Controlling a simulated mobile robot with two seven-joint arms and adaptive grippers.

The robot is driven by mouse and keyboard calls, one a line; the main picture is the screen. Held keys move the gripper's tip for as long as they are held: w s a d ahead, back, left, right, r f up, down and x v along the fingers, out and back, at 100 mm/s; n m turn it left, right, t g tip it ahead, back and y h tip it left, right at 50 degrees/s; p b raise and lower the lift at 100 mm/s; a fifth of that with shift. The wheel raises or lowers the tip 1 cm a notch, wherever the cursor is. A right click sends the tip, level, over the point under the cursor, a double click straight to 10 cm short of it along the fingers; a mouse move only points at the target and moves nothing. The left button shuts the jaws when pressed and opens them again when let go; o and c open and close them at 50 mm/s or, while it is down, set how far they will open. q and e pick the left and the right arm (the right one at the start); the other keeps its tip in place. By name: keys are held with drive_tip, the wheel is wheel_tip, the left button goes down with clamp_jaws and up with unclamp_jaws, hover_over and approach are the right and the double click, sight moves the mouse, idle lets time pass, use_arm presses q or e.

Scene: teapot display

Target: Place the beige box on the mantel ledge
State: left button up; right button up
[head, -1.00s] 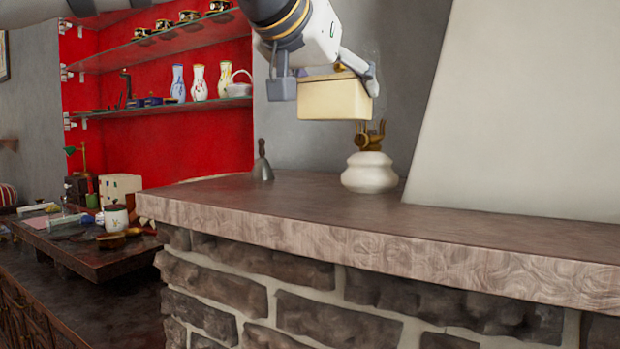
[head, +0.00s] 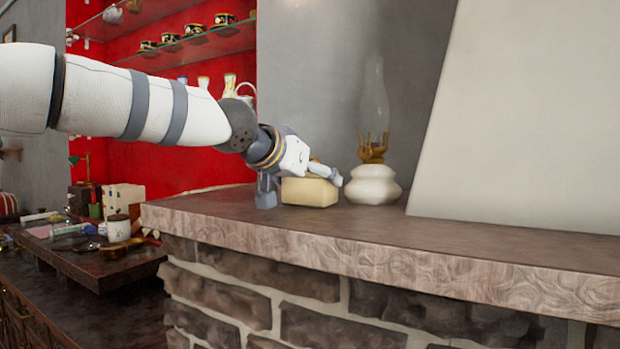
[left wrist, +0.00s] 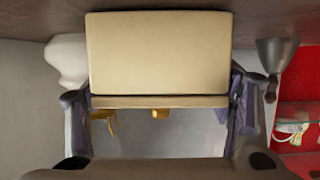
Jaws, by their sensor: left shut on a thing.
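The beige box (head: 310,192) is at the mantel ledge (head: 400,240), behind its front edge and left of the lamp. It looks level and at or just above the surface; I cannot tell whether it touches. My left gripper (head: 298,184) is shut on the box, one finger on each side. In the left wrist view the box (left wrist: 160,52) sits between the two fingers (left wrist: 160,110), with the brown ledge surface (left wrist: 40,20) along the top of the picture. My right gripper is not in view.
An oil lamp with a white base (head: 373,185) and glass chimney stands close right of the box. A grey bell (left wrist: 280,58) shows beside the gripper in the left wrist view. The ledge front and right are clear. Red shelves (head: 170,130) stand at the back left.

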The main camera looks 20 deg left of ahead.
use_arm(q)
drive_tip(key=shift+f, duration=0.1)
drive_tip(key=o, duration=1.2)
